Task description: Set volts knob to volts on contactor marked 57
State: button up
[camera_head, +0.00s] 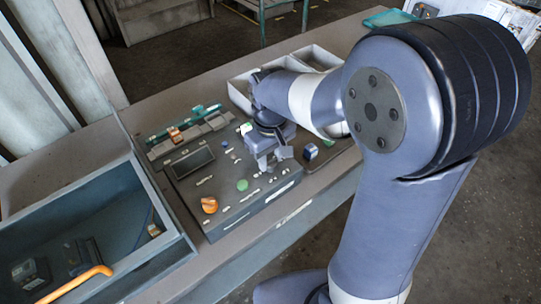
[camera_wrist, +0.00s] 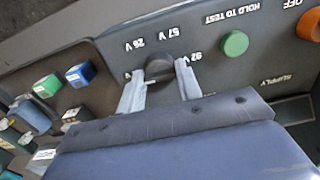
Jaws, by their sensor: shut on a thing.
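The volts knob (camera_wrist: 159,64) is a dark round knob on the grey test panel (camera_wrist: 262,52). In the wrist view the labels 26 V, 57 V and 92 V appear upside down around it. My gripper (camera_wrist: 168,72) has its two pale fingers on either side of the knob, shut on it. Which label the knob points to cannot be made out. In the head view my gripper (camera_head: 270,158) is over the panel's right part and hides the knob. Coloured contactor-like blocks show, one blue (camera_wrist: 80,74) and one green (camera_wrist: 46,86); no 57 marking is readable on them.
A green hold-to-test button (camera_wrist: 234,44) and an orange supply knob (camera_wrist: 309,24) are on the panel beside my gripper. A blue-grey bin (camera_head: 70,205) stands at left with an orange-handled item. A white divided tray (camera_head: 318,54) is behind my arm.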

jog(key=shift+m, duration=0.3)
jog(key=m, duration=1.1)
jog(key=shift+m, duration=0.3)
jog(key=m, duration=0.6)
jog(key=shift+p, duration=0.35)
jog(key=m, duration=0.5)
jog(key=shift+m, duration=0.3)
jog(key=o, duration=1)
jog(key=shift+c, duration=0.2)
